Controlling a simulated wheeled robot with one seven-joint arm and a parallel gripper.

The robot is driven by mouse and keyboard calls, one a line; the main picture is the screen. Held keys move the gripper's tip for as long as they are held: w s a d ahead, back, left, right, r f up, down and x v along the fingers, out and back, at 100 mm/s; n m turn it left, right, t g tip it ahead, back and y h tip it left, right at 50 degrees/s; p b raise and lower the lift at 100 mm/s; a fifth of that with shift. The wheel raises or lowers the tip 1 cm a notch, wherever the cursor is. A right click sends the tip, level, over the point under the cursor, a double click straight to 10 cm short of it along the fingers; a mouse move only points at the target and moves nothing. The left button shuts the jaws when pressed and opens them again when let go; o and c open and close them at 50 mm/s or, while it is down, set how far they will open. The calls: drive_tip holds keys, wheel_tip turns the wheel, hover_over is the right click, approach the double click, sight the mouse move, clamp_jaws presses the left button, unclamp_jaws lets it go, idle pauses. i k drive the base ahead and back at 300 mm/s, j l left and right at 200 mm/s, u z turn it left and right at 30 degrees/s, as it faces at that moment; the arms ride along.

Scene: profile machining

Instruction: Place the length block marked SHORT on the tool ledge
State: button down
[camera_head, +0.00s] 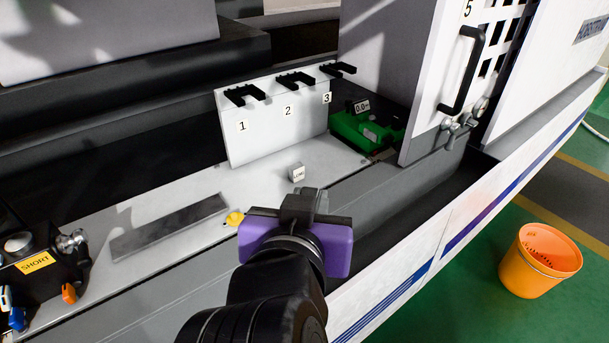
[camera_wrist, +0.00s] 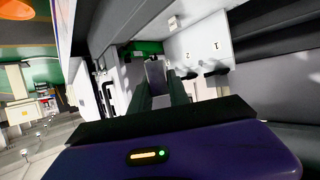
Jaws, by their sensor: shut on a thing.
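My gripper (camera_head: 303,203) is in the middle of the head view, above the front of the light grey ledge (camera_head: 262,187). In the wrist view its fingers (camera_wrist: 158,88) are shut on a grey block (camera_wrist: 155,71). I cannot read any mark on the held block. A small pale block marked LONG (camera_head: 297,173) stands on the ledge just beyond my gripper; a small pale cube (camera_wrist: 173,22) in the wrist view looks like the same one. A yellow label reading SHORT (camera_head: 36,262) is on a black fixture (camera_head: 28,285) at far left.
A white rack (camera_head: 262,140) with black hooks numbered 1 to 3 stands behind the ledge. A green device (camera_head: 365,133) is right of it. A flat grey bar (camera_head: 170,226) and a yellow round piece (camera_head: 235,218) lie left of my gripper. An orange bucket (camera_head: 540,262) stands on the floor.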

sight(321, 176)
drive_tip(key=i+l, duration=0.15)
drive_tip(key=i, duration=0.35)
drive_tip(key=i+l, duration=0.15)
drive_tip(key=i, duration=0.35)
